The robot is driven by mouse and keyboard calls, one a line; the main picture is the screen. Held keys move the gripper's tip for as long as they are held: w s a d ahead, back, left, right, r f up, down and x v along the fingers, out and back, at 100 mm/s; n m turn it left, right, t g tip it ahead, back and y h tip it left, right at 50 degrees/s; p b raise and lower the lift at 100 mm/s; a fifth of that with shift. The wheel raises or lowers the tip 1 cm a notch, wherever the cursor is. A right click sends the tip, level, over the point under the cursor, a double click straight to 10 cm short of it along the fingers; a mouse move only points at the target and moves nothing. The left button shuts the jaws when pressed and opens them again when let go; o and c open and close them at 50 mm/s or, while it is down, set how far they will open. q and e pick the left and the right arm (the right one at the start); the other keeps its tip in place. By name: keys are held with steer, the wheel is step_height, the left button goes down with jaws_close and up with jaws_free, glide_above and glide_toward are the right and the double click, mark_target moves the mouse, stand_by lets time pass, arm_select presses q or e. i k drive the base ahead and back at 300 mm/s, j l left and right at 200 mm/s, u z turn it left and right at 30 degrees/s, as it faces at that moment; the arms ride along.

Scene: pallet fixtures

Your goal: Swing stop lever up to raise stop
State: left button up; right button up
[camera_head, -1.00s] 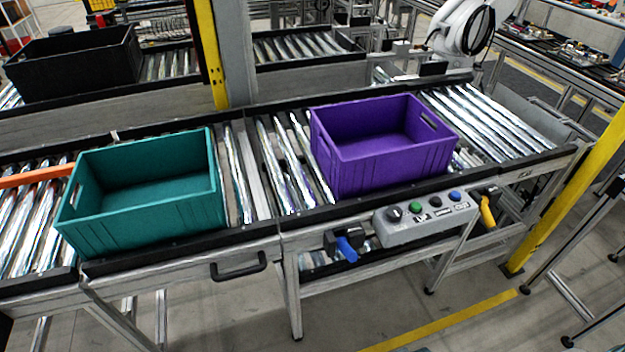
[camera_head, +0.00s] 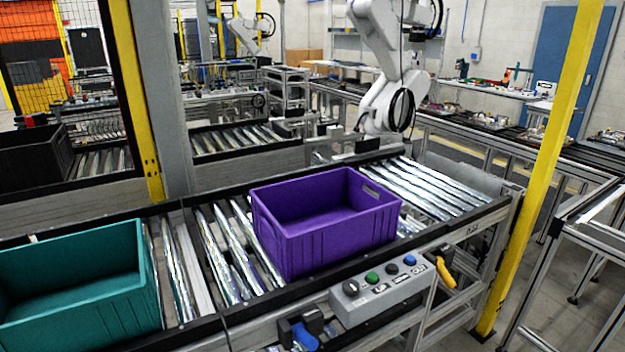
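Two levers sit on the conveyor's front side. A blue-handled lever (camera_head: 304,336) on a black mount is at the bottom of the view, left of the grey control box; its handle points downward. A yellow-handled lever (camera_head: 445,272) on a black mount is right of the box, its handle also slanting down. I cannot tell which one is the stop lever. The purple crate (camera_head: 335,245) stands on the rollers behind the box. The teal crate (camera_head: 95,314) is to its left, cut off by the picture edge. No stop is clearly visible. Neither of my grippers is in view.
The grey control box (camera_head: 385,293) has a knob and several buttons. A yellow post (camera_head: 540,165) stands right of the conveyor. A white robot arm (camera_head: 390,95) stands behind it. A black crate (camera_head: 35,160) is on the rear conveyor. Bare rollers (camera_head: 430,190) lie right of the purple crate.

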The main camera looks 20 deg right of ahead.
mark_target(445, 275)
steer(key=z, duration=1.7)
